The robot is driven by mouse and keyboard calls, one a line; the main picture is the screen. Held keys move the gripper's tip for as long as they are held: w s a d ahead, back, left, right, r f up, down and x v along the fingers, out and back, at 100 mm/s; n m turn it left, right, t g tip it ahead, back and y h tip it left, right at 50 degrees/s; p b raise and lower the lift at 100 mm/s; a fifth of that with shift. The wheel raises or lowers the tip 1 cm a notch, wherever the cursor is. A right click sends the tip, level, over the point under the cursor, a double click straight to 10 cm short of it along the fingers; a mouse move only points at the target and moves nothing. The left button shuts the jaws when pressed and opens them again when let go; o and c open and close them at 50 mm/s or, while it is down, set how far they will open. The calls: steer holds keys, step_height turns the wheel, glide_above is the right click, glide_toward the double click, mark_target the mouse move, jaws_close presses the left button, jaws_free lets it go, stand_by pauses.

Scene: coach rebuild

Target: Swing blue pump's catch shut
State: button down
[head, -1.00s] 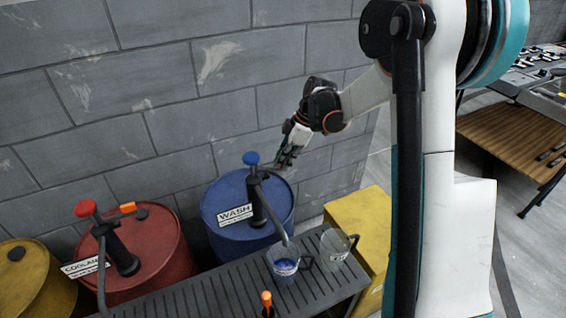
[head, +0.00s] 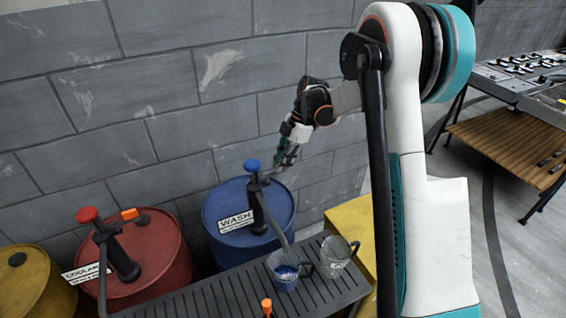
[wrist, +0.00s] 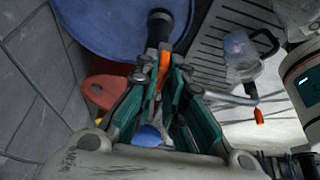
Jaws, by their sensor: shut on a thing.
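The blue drum (head: 222,207) labelled WASH stands by the wall. The blue pump (head: 257,205), with a dark body and blue knob (head: 252,164), rises from its lid, and its spout reaches down to a cup. My gripper (head: 283,163) is beside the pump's upper part, on its right. In the wrist view, the pump's orange catch (wrist: 165,62) lies between the teal fingertips of my gripper (wrist: 162,76), which is shut on it. The blue knob also shows below the fingers there (wrist: 148,135). The catch is hidden in the head view.
A red drum (head: 150,268) with a red-knobbed pump (head: 118,252) and orange catch (head: 130,214) stands left; a yellow drum (head: 35,285) is beyond. The slatted bench (head: 225,298) holds a blue-filled cup (head: 284,272) and a clear cup (head: 336,254). The wall is close behind.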

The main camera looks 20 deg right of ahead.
steer(key=c, duration=1.7)
jaws_free()
steer(key=v, duration=1.2)
